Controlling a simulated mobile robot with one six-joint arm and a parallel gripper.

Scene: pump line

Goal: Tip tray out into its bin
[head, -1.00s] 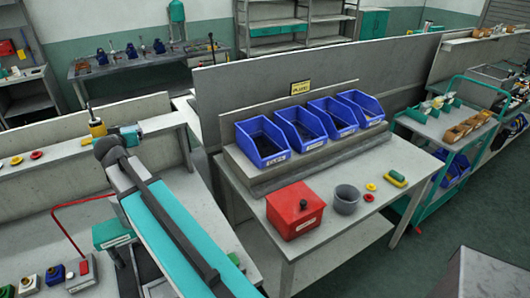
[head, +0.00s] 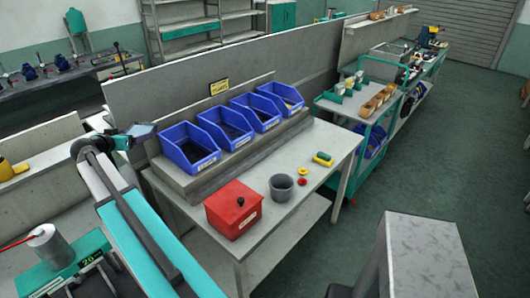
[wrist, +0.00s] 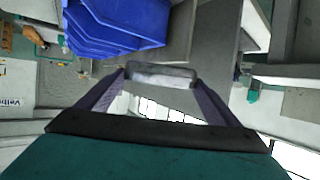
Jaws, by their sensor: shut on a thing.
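My gripper (wrist: 158,100) is shut on a small dark grey tray (wrist: 162,70), held between its two fingertips. In the wrist view the tray's inside looks pale; I cannot tell what lies in it. In the head view the tray (head: 143,130) shows small and grey-blue at the end of my gripper (head: 122,142), left of the blue bins and apart from them. Several blue bins stand in a row on a raised ledge: the nearest bin (head: 188,149), a second (head: 226,128), and others behind. Their white labels are too small to read. The bins (wrist: 115,25) also show upper left in the wrist view.
On the table (head: 318,190) below the bins stand a red box (head: 233,210), a grey cup (head: 281,188) and a yellow-green block (head: 323,159). A backboard (head: 200,90) rises behind the bins. A teal cart (head: 350,120) stands to the right.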

